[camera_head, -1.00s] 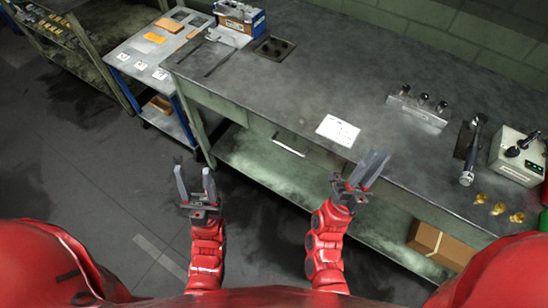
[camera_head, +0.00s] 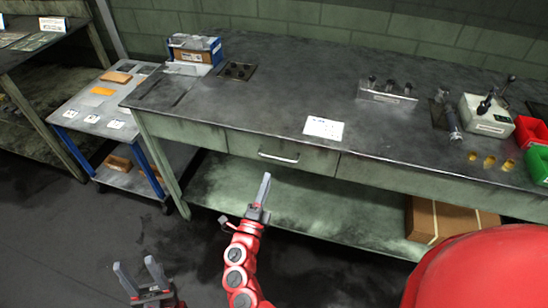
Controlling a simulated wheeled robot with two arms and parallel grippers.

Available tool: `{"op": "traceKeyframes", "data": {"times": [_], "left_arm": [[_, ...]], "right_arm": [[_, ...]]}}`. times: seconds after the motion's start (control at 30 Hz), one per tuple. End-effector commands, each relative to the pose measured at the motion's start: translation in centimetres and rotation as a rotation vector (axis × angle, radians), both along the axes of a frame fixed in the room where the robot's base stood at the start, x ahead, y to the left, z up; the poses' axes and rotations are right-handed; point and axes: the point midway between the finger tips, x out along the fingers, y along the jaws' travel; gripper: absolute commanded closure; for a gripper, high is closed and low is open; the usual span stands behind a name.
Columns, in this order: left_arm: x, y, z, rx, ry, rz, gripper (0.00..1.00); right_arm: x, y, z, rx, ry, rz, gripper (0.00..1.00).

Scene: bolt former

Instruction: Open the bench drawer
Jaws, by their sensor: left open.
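The bench drawer (camera_head: 318,158) is set in the green front of the long workbench (camera_head: 270,105), just under its top. Its front looks flush with the bench front, so it appears closed. A pale bar handle (camera_head: 278,157) runs across it. My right gripper (camera_head: 265,182) points up toward the handle, with its tips a little below it in the picture and not visibly touching it. Its fingers overlap edge-on, so its opening cannot be seen. My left gripper (camera_head: 138,270) is low at the left, open and empty, well away from the drawer.
On the bench top are a white paper (camera_head: 324,128), a metal block with knobs (camera_head: 387,93) and a grey device (camera_head: 487,116). A lower shelf (camera_head: 300,207) runs under the drawer, with a cardboard box (camera_head: 450,220) at the right. A blue-legged cart (camera_head: 110,95) stands at the left.

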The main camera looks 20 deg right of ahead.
Motion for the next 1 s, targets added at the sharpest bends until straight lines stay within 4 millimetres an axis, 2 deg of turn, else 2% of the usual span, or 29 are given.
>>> {"op": "traceKeyframes", "data": {"times": [0.2, 0.4, 0.6, 0.83, 1.0], "left_arm": [[0.0, 0.0, 0.7, 0.0, 0.0, 0.0, 0.5], [0.0, 0.0, 1.0, 0.0, 0.0, 0.0, 0.5], [0.0, 0.0, 1.0, 0.0, 0.0, 0.0, 0.5], [0.0, 0.0, 1.0, 0.0, 0.0, 0.0, 0.5], [0.0, 0.0, 1.0, 0.0, 0.0, 0.0, 0.5]], "right_arm": [[4.2, -2.8, 1.1, -0.004, 0.0, 0.001, 0.73], [6.7, -4.5, 1.6, -0.004, 0.0, 0.0, 0.73], [7.6, -5.2, 1.7, -0.002, 0.001, 0.0, 0.73], [7.6, -5.2, 1.6, -0.002, 0.001, 0.001, 0.73], [7.6, -5.2, 1.6, -0.003, 0.002, 0.0, 1.0]]}}
